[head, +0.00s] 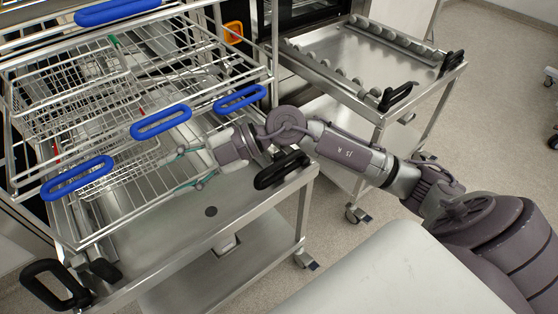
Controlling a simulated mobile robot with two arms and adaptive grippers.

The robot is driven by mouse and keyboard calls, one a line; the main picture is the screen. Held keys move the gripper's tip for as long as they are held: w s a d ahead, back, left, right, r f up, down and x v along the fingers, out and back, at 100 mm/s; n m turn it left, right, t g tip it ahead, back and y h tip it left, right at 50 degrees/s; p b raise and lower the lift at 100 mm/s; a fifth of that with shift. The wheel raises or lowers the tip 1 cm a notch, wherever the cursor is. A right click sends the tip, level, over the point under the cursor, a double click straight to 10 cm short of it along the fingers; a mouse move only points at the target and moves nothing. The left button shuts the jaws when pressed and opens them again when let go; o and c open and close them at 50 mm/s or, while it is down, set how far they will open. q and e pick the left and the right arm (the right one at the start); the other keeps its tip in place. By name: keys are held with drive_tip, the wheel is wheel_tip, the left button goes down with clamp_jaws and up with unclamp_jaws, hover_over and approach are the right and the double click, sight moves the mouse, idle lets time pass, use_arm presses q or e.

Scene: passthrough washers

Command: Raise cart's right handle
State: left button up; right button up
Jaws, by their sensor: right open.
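The steel cart (255,205) stands in front of me with a wire rack on its top. Its right handle (282,168) is a black loop at the front right corner, lying low and tilted along the edge. Its left handle (52,287) is a black loop standing out at the front left corner. My right gripper (183,168) is open, with its two thin fingers apart, pointing left over the cart top in front of the rack. Its wrist is just behind and left of the right handle, and I cannot tell whether they touch. Nothing shows between its fingers. My left gripper is out of view.
The wire rack (100,110) has several blue handles, one of them (240,98) close above my right gripper. A second steel cart (335,60) with black handles (396,97) stands behind at the right. Open floor (490,120) lies to the right.

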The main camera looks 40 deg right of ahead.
drive_tip(key=w+d+f+h, duration=0.2)
drive_tip(key=d+f+h, duration=0.2)
drive_tip(key=d, duration=0.2)
drive_tip(key=m+g+h, duration=0.2)
drive_tip(key=m+h, duration=0.4)
drive_tip(key=h, duration=0.4)
approach(279, 163)
drive_tip(key=f, duration=0.3)
drive_tip(key=w+f+p, duration=0.1)
drive_tip(key=f, duration=0.5)
drive_tip(key=shift+w+p, duration=0.35)
drive_tip(key=shift+a, duration=0.1)
clamp_jaws()
